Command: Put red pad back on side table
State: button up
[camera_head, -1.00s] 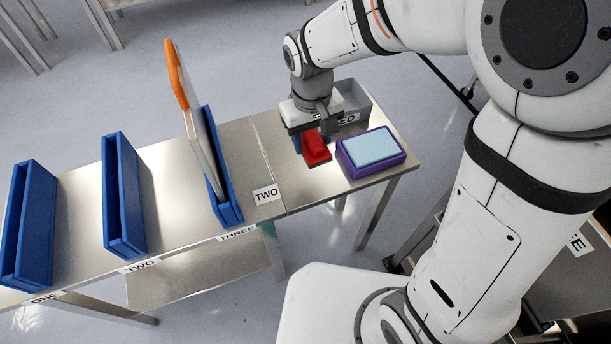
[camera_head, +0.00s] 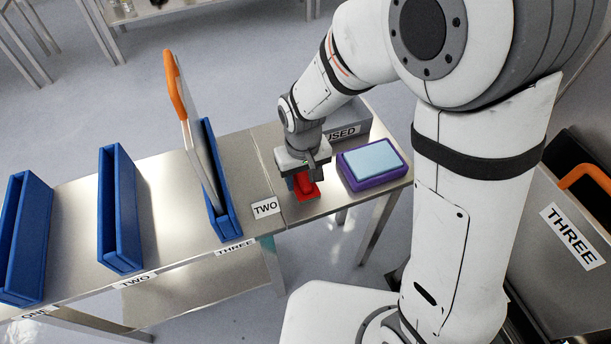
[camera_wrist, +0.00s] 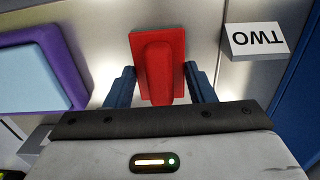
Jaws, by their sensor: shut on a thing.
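The red pad (camera_head: 307,189) has a raised red grip block on a flat red base. My gripper (camera_head: 304,180) is shut on this grip block; the wrist view shows the pad (camera_wrist: 158,50) between the two blue fingers of my gripper (camera_wrist: 160,90). The pad is over the steel side table (camera_head: 325,207), left of the purple tray and right of the "TWO" label. It is low over the tabletop; I cannot tell whether it touches. The gripper body hides part of the pad in the head view.
A purple tray with a light blue pad (camera_head: 375,158) stands close on the right. A grey bin marked "USED" (camera_head: 345,132) is behind. A "TWO" label (camera_head: 266,208) and several blue holders (camera_head: 120,210) are left; one holds an orange-handled panel (camera_head: 190,120).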

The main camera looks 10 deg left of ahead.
aim_at(303, 176)
jog(key=o, duration=1.3)
notch_tip(303, 176, up, 12)
jog(key=p, duration=0.2)
jog(key=s+d+r+m, duration=0.1)
jog(key=s+d+m, duration=0.1)
jog(key=d, duration=0.6)
jog(key=s+d+r+m+t, duration=0.1)
jog(key=s+d+r+m, duration=0.1)
jog(key=d, duration=0.5)
jog(key=s+d+r+m+t, duration=0.1)
jog(key=s+d+m, duration=0.1)
jog(key=d, duration=0.6)
jog(key=shift+s+d+r, duration=0.3)
jog(key=shift+s+r, duration=0.1)
jog(key=shift+s, duration=0.05)
